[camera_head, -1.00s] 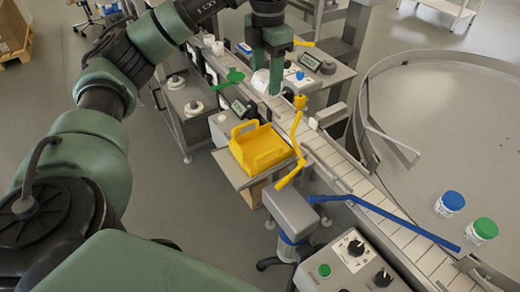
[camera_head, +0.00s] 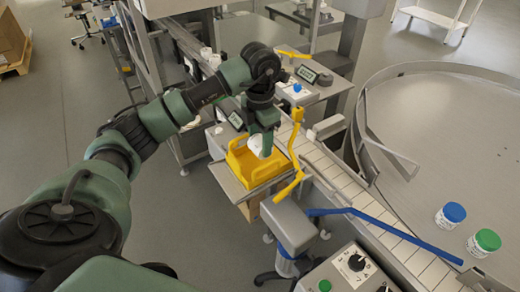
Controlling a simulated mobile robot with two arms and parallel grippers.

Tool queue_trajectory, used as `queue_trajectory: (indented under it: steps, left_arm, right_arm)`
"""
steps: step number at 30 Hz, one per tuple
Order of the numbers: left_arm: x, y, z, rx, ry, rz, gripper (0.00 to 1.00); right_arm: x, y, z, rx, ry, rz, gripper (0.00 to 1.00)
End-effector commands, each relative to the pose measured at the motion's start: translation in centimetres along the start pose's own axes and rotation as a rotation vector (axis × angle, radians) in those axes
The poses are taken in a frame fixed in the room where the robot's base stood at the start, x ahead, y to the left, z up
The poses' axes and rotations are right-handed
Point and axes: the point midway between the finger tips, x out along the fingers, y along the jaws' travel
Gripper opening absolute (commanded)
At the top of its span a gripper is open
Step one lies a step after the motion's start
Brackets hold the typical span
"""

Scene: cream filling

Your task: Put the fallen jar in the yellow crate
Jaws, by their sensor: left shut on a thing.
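The yellow crate (camera_head: 238,168) stands on a small stand beside the conveyor, near the middle of the view. My left gripper (camera_head: 262,145) is over the crate and points down. It is shut on a white jar (camera_head: 254,144), which shows partly between and beside the fingers. The jar is over the crate's inside; I cannot tell whether it touches the crate floor. My arm and gripper hide the crate's far part. My right gripper is not in view.
A conveyor (camera_head: 318,160) runs along the crate's right side, with a yellow guide bar (camera_head: 294,150) close by and a blue bar (camera_head: 390,228) further front. A blue-lidded jar (camera_head: 450,215) and a green-lidded jar (camera_head: 484,242) stand on the round table (camera_head: 450,130) at right.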

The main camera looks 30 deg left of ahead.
Motion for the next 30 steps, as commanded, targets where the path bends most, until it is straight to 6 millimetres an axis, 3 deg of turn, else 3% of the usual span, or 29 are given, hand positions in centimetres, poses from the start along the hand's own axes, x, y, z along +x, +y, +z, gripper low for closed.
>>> queue_trajectory:
  steps: [7, 19, 20, 30]
  left_arm:
    - [3.5, -0.1, -0.1, 0.000, 0.004, -0.002, 0.07]
    - [4.3, 0.0, 0.0, 0.001, 0.001, 0.000, 0.07]
    - [4.2, 0.0, 0.0, 0.001, 0.001, 0.000, 0.58]
    - [4.0, 0.0, 0.0, 0.000, 0.001, 0.000, 0.59]
  right_arm:
    - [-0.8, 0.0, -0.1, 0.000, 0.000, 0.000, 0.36]
    - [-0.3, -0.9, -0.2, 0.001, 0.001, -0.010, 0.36]
    - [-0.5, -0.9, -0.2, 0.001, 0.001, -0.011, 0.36]
    - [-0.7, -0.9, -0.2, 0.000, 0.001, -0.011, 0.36]
